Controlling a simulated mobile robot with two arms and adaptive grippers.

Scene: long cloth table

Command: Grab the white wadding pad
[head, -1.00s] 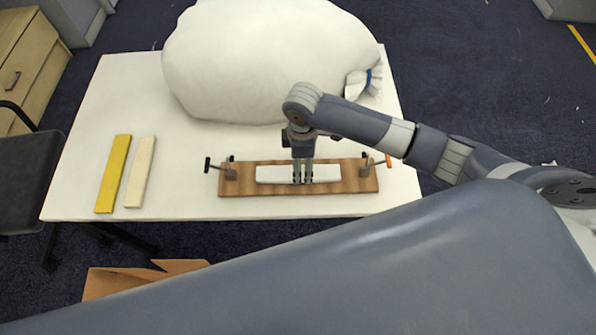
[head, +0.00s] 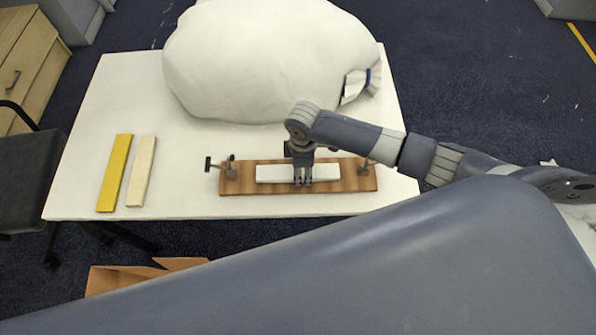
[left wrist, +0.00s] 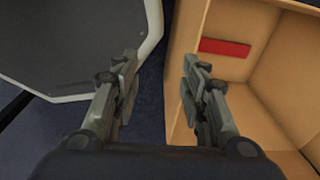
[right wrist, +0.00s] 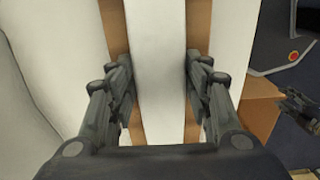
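The white wadding pad (head: 270,174) is a long white strip lying on a brown wooden board (head: 237,187). In the right wrist view the pad (right wrist: 158,70) runs up the middle, between my finger pads. My right gripper (head: 303,183) points down at the pad's middle; in its wrist view (right wrist: 160,85) the fingers are apart, one along each side of the pad. I cannot tell whether they touch it. My left gripper (left wrist: 160,75) is open and empty beside a cardboard box; the head view does not show it.
Clamps (head: 229,170) stand at the board's ends. A yellow bar (head: 114,173) and a cream bar (head: 140,171) lie on the white table (head: 180,195) at left. A large white sack (head: 265,60) fills the back. The cardboard box (left wrist: 245,100) holds a red bar (left wrist: 224,48).

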